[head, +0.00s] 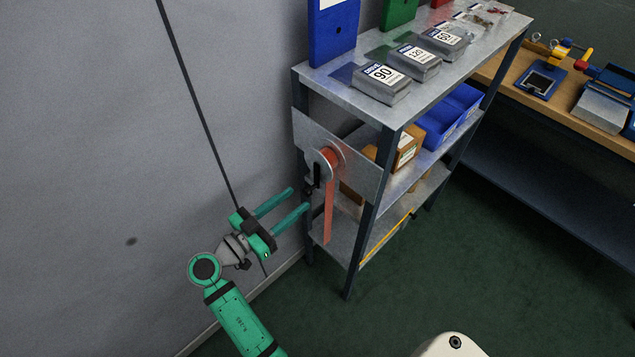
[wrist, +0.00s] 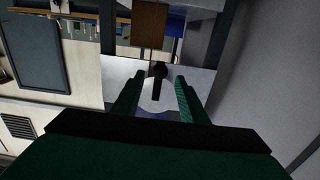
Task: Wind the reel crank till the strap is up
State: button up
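The reel (head: 325,160) is a grey disc on a metal plate (head: 362,180) fixed to the end of a shelf rack. A red strap (head: 329,212) is wound on it and hangs well down below the plate. The black crank (head: 317,176) is on the reel's face, its handle pointing toward my gripper. My gripper (head: 299,199) has teal fingers, spread apart and empty, just left of the crank. In the wrist view the dark crank handle (wrist: 158,70) shows between the fingertips, with the pale reel disc behind. Whether a finger touches it I cannot tell.
The shelf rack (head: 340,90) carries grey numbered boxes (head: 381,84), with blue bins (head: 440,130) below. A grey wall (head: 90,150) runs close along the left of my arm. A wooden workbench (head: 560,105) stands at right. The green floor in front is clear.

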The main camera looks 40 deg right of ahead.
aim_at(311, 188)
jog(key=d, duration=0.9)
jog(key=shift+w+d, duration=0.25)
jog(key=shift+w, duration=0.1)
jog(key=shift+c, duration=0.6)
grip_shut()
